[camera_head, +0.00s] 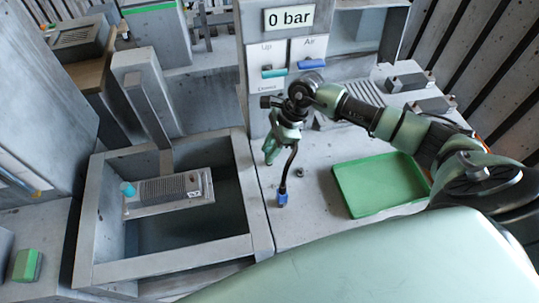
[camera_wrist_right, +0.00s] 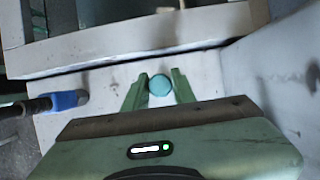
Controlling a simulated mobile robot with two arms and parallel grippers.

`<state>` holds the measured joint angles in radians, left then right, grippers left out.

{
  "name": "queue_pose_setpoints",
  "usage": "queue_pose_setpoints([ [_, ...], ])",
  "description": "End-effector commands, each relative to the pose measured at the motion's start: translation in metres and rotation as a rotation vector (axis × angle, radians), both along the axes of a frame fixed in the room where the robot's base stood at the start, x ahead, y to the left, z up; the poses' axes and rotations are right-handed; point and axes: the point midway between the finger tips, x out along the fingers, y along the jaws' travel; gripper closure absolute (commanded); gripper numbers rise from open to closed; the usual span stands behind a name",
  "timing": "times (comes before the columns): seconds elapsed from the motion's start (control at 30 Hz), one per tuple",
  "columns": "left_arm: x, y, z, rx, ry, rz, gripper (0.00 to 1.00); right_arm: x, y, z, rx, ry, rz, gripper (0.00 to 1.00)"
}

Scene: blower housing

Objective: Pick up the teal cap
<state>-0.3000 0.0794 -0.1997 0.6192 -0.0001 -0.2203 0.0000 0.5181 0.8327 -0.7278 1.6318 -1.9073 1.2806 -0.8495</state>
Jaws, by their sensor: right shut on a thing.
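The teal cap (camera_wrist_right: 160,87) is a small round disc between the two green fingers of my right gripper (camera_wrist_right: 159,90) in the wrist view. The fingers are shut on it from both sides. In the head view my right gripper (camera_head: 271,150) is over the grey bench, left of the green tray, and I cannot make out the cap there. Another teal piece (camera_head: 128,189) shows at the left end of a grey ribbed unit (camera_head: 172,190) over the open box. My left gripper is not in view.
A green tray (camera_head: 352,210) and a small round metal part (camera_head: 299,172) lie on the bench. The open box (camera_head: 255,195) is to the left. A "0 bar" panel (camera_head: 289,18) stands behind.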

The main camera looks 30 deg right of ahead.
Motion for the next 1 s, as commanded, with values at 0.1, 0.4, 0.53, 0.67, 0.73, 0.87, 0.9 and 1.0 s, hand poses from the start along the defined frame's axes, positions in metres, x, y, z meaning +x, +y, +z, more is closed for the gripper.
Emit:
queue_pose_setpoints([
  [0.1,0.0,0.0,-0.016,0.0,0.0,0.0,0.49,0.0,-0.005,0.009,-0.004,-0.003,-0.002,1.0],
  [0.4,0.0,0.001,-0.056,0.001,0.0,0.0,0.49,-0.02,-0.079,0.005,-0.006,0.001,-0.006,1.0],
  [0.53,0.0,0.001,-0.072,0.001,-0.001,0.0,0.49,-0.029,-0.113,0.005,-0.005,0.003,-0.006,1.0],
  [0.67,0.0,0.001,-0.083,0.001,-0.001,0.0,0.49,-0.036,-0.14,0.007,-0.004,0.003,-0.006,1.0],
  [0.73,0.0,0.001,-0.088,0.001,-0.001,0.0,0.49,-0.039,-0.151,0.009,-0.004,0.002,-0.004,1.0],
  [0.87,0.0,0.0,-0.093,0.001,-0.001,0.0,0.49,-0.043,-0.166,0.01,-0.003,0.002,-0.003,1.0],
  [0.9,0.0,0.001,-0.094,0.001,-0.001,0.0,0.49,-0.044,-0.168,0.011,-0.001,0.002,-0.001,1.0],
  [1.0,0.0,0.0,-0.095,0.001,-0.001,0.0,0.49,-0.045,-0.173,0.012,-0.001,0.001,-0.002,1.0],
])
